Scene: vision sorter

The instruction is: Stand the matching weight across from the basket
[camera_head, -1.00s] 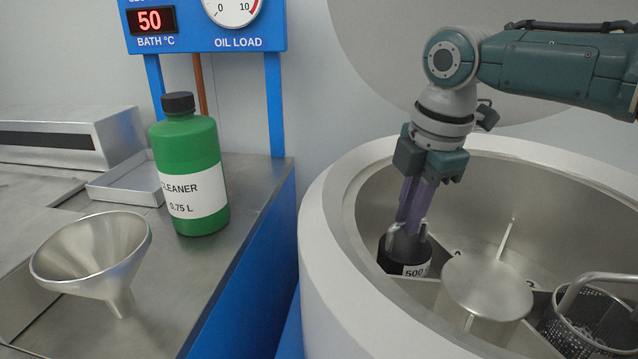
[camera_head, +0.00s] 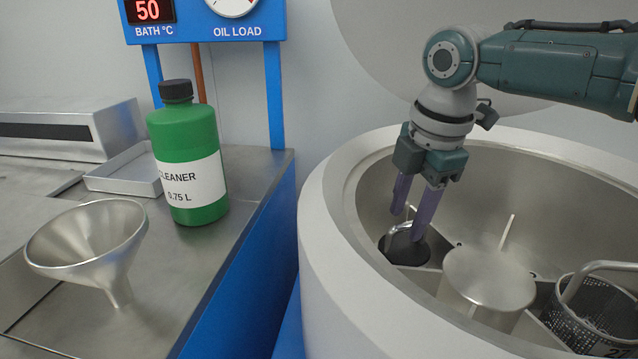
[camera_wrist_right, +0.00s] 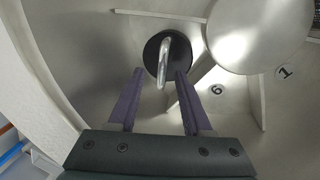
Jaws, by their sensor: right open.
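The black weight (camera_head: 405,252) with a steel loop handle stands in a compartment of the round drum (camera_head: 335,215), on its left side. It also shows from above in the right wrist view (camera_wrist_right: 178,58), upright near the hub. My right gripper (camera_head: 408,226) is open, its purple fingers pointing down and apart on either side of the handle. In the right wrist view, the fingers (camera_wrist_right: 160,73) hold nothing. The wire-mesh basket (camera_head: 600,312) with its handle sits in a compartment at the drum's right. My left gripper is out of view.
A green cleaner bottle (camera_head: 187,150) and a funnel (camera_head: 88,245) stand on the steel bench at left.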

